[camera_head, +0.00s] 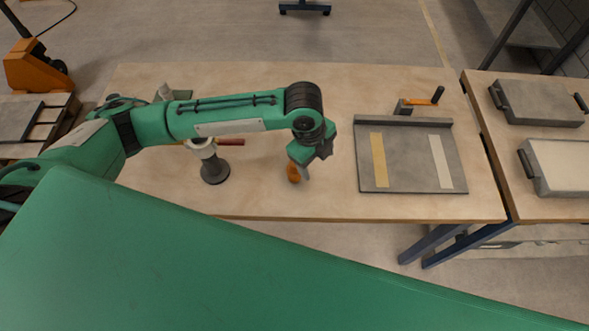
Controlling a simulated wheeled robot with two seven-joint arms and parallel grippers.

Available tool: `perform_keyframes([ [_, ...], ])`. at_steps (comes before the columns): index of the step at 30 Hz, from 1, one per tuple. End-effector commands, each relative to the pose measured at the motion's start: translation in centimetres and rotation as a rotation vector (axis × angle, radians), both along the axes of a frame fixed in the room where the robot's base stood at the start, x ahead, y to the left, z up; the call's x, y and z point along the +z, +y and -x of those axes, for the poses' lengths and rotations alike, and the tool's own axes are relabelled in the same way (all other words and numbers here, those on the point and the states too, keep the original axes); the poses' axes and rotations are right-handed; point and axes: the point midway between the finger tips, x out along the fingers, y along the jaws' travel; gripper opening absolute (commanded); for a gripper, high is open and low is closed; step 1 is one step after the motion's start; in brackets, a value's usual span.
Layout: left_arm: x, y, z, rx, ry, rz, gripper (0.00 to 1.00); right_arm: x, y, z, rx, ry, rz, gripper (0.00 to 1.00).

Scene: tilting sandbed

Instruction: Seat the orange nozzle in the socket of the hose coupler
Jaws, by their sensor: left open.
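The orange nozzle (293,174) is on the wooden table, just under my left gripper (300,170). The fingers are at the nozzle and hide part of it; I cannot tell whether they touch it. My left gripper is open and points down. What looks like the hose coupler (213,170) stands to the left of the nozzle, with a dark grey round foot and a pale upper part. My left forearm passes over it and hides its upper end, so its socket cannot be made out. My right gripper is not in view.
A grey plate (406,160) with a yellow and a pale strip lies to the right, with an orange-and-black clamp (420,102) behind it. A red-brown rod (230,142) lies behind the coupler. Bare tabletop separates nozzle and plate. Grey trays (538,105) stand on the right-hand table.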

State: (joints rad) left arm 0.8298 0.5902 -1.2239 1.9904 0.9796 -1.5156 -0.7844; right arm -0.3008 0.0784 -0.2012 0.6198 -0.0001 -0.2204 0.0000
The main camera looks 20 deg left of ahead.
Motion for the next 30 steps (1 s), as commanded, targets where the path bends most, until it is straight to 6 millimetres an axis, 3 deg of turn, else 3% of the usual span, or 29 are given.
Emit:
perform_keyframes([
  [6,1.9,4.6,-2.0,-0.113,0.022,-0.136,0.68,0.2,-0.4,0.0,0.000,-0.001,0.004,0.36],
  [13,2.3,6.5,-2.5,-0.149,0.044,-0.185,0.68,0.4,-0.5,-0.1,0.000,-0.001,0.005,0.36],
  [24,-4.1,6.6,-2.5,-0.150,0.048,-0.186,0.68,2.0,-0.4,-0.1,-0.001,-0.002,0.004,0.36],
  [30,-5.9,6.6,-2.6,-0.151,0.045,-0.186,0.68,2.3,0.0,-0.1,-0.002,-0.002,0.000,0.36],
])
